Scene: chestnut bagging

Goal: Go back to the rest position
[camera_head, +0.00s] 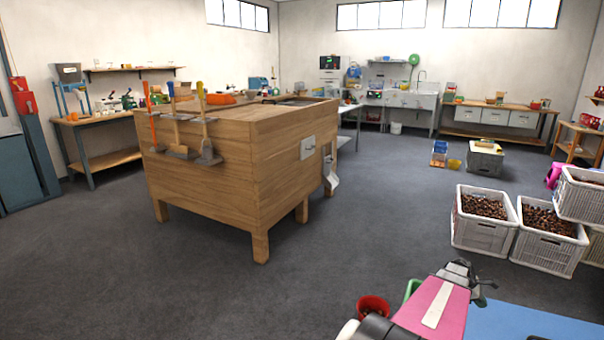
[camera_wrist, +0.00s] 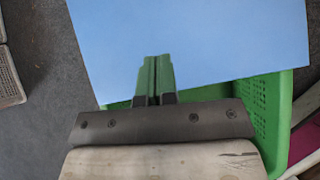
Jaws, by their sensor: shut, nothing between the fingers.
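My gripper (camera_wrist: 157,62) shows in the wrist view with its two green fingers together and nothing between them. It points over a flat blue surface (camera_wrist: 200,35), apparently above a green basket (camera_wrist: 275,110) that shows below and to the right. In the head view my arm (camera_head: 435,305), with a pink cover, reaches in at the lower right beside the blue surface (camera_head: 525,322). My fingertips cannot be made out there.
White crates of chestnuts (camera_head: 484,236) (camera_head: 548,250) stand on the floor at the right. A red bucket (camera_head: 372,308) is left of my arm. A large wooden bin (camera_head: 205,190) with hanging tools stands at centre left. The grey floor (camera_head: 340,240) between is clear.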

